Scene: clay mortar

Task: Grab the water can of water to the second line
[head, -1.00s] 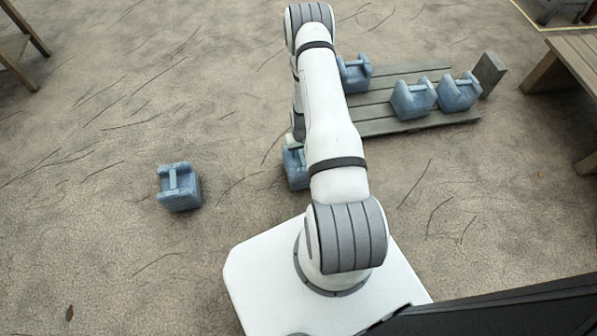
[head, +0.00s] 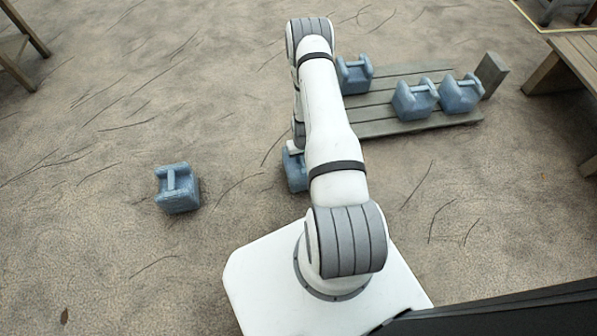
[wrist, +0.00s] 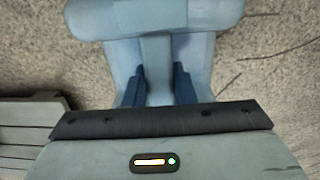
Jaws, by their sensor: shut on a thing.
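My gripper (wrist: 159,85) is shut on the handle of a blue water can (wrist: 200,22) in the wrist view, with a dark finger on each side of the handle bar. In the head view this held can (head: 293,172) shows partly behind my arm, beside the left end of the pallet. Whether it touches the ground cannot be told. Another blue can (head: 178,190) stands alone on the ground at the left. On the pallet are a can (head: 354,76) near my arm and two more cans (head: 414,101) (head: 460,94) towards the right. No line marking on the cans can be made out.
The slatted grey pallet (head: 385,128) lies right of my arm, with an upright block (head: 491,74) at its right end. A wooden table (head: 565,65) stands at the far right. Wooden legs (head: 22,42) show at the upper left. The cracked ground at the left is mostly open.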

